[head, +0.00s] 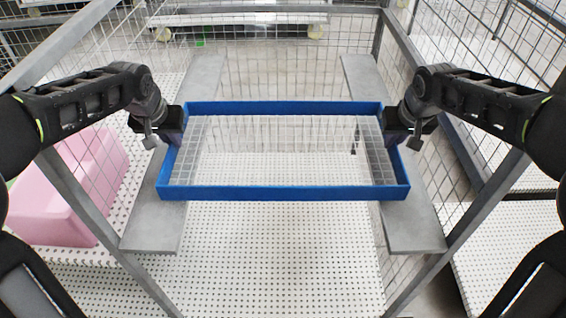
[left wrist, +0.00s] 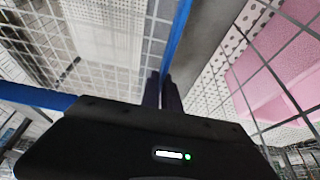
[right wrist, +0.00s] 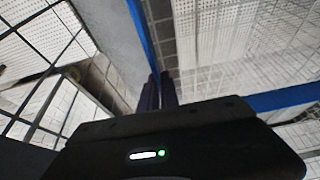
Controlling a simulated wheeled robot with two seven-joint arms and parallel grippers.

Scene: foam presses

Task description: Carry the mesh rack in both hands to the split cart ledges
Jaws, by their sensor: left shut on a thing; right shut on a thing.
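The mesh rack (head: 290,193) has a blue rectangular rim and a see-through wire mesh floor. It is held level between my two arms, over the two grey cart ledges. The left ledge (head: 150,225) and the right ledge (head: 415,225) run front to back with an open gap between them. My left gripper (head: 172,132) is shut on the rack's left rim, also seen in the left wrist view (left wrist: 164,92). My right gripper (head: 394,132) is shut on its right rim, also seen in the right wrist view (right wrist: 159,90). Whether the rack touches the ledges cannot be told.
A grey-framed wire cart (head: 65,190) surrounds the ledges, with mesh sides and posts left and right. A pink bin (head: 75,190) stands outside at left. A white perforated surface (head: 280,270) lies below the gap. A wheeled white cart (head: 240,15) stands at the back.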

